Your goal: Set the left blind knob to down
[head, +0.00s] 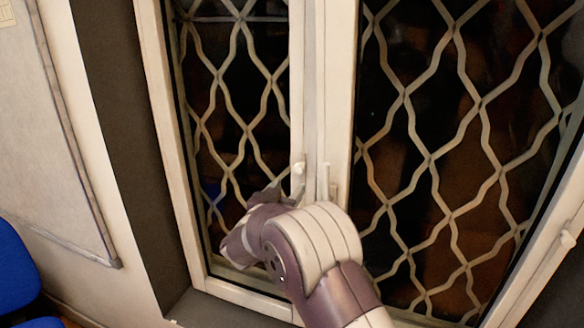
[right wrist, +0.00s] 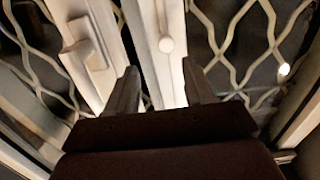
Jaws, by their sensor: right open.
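Two pale handles sit side by side on the white window frame in the head view. The left knob (head: 298,170) is on the left sash, and the second handle (head: 325,183) is just to its right. My right gripper (head: 270,196) is low and left of them, partly hidden by my own wrist. In the right wrist view my right gripper (right wrist: 162,88) is open and empty, its two fingers apart. I see no contact. My left gripper is not in view.
Lattice bars (head: 235,95) lie behind the left pane, and more lattice (head: 430,150) behind the right pane. Another handle (head: 567,238) is at the right edge. A whiteboard (head: 50,130) and a blue chair (head: 14,265) are at the left.

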